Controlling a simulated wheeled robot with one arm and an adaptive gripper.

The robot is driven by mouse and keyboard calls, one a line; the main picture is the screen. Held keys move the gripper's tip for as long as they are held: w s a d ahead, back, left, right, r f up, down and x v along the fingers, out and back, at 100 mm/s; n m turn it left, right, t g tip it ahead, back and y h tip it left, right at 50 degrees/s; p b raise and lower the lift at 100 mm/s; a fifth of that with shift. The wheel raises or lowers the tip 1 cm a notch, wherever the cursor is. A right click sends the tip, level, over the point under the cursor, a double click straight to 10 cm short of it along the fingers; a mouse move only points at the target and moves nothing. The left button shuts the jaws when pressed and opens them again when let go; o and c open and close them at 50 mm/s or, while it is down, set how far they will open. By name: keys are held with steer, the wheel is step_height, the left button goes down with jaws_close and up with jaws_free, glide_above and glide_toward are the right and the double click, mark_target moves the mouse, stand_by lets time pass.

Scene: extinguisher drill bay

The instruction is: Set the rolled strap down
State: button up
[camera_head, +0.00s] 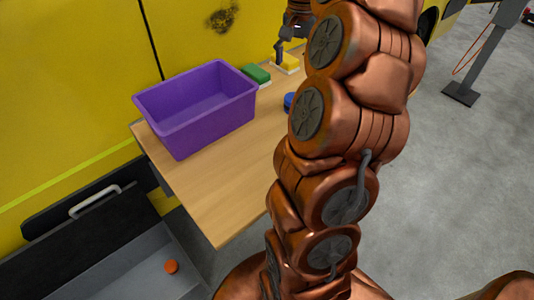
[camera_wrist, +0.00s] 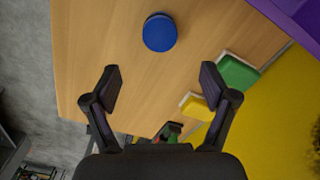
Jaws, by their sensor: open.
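A blue round, flat-topped piece (camera_wrist: 160,33) lies on the wooden table, apart from my gripper; it may be the rolled strap, but no strap layers can be made out. In the head view its edge (camera_head: 289,101) shows beside my arm, which hides the rest. My gripper (camera_wrist: 160,78) is open over the table, with nothing between its fingers. In the head view it is small and partly hidden at the top (camera_head: 286,42), near a yellow block.
The wooden table (camera_head: 215,195) carries a purple bin (camera_head: 185,128), a green block (camera_head: 257,74) and a yellow block (camera_head: 290,63). A grey open tray or drawer (camera_head: 130,270) holding an orange piece (camera_head: 171,266) is at lower left. A yellow wall stands behind the table.

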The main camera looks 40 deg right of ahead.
steer(key=s+a+f+n, duration=0.15)
steer(key=a+n, duration=0.25)
steer(key=a, duration=0.6)
steer(key=s+a+f+n, duration=0.1)
steer(key=s+a+n, duration=0.15)
steer(key=a, duration=0.85)
steer(key=s+a+f+n, duration=0.2)
steer(key=s+a+f, duration=0.1)
steer(key=s, duration=0.2)
steer(key=s+a+f+n+g, duration=0.1)
steer(key=s+a+f+n, duration=0.1)
steer(key=s, duration=0.4)
steer(key=s+a+f+n+g, duration=0.1)
steer(key=s+a+f+n, duration=0.1)
steer(key=s+a, duration=0.4)
steer(key=shift+a+f, duration=0.15)
steer(key=shift+f, duration=0.75)
step_height(320, 180, up, 11)
steer(key=p, duration=1)
steer(key=shift+f, duration=0.15)
steer(key=shift+w, duration=0.1)
